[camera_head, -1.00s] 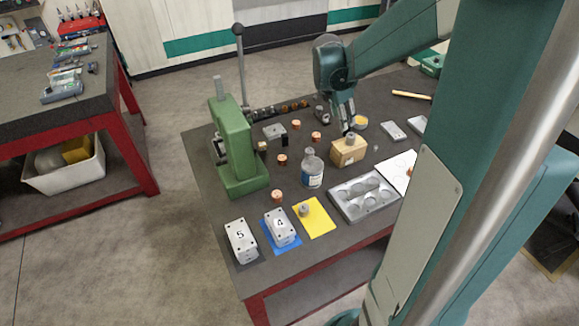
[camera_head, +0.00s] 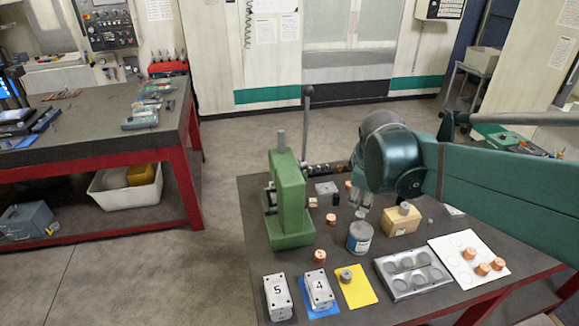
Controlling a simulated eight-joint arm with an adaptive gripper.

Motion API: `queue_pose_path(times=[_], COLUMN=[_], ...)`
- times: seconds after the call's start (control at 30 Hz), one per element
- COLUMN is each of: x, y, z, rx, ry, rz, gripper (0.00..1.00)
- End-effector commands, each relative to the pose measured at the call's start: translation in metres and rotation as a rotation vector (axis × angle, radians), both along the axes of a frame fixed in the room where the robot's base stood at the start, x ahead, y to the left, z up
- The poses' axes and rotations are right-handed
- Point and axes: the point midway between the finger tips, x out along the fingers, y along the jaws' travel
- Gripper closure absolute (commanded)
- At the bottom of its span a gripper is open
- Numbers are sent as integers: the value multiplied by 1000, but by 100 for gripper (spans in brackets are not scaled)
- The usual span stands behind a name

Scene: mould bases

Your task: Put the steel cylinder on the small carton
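The small carton (camera_head: 402,224) is a light brown box on the workbench, right of the labelled bottle. A grey steel cylinder (camera_head: 404,208) stands on top of the carton. My gripper (camera_head: 359,208) points down, left of the carton and apart from the cylinder. In the picture its fingertips are just above the bottle, and I cannot tell how far they are from it. The fingers are small and partly hidden by my wrist, so their opening is unclear. Another grey cylinder (camera_head: 346,276) is on the yellow mat (camera_head: 358,292).
The bottle (camera_head: 360,238) stands between the green press (camera_head: 289,200) and the carton. In front are grey blocks marked 5 (camera_head: 278,297) and 4 (camera_head: 319,291), and a grey tray with round recesses (camera_head: 413,274). A white board (camera_head: 468,256) at right bears copper cylinders (camera_head: 483,269).

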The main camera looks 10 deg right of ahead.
Motion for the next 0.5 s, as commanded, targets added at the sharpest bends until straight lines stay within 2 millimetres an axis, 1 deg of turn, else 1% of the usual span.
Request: queue_pose_path(times=[0.03,0.1,0.5], x=[-8,-16,-66], y=[10,21,81], z=[2,4,9], rx=[22,59,280], ry=[-19,-49,-188], rz=[-27,-73,-331], gripper=[62,62,62])
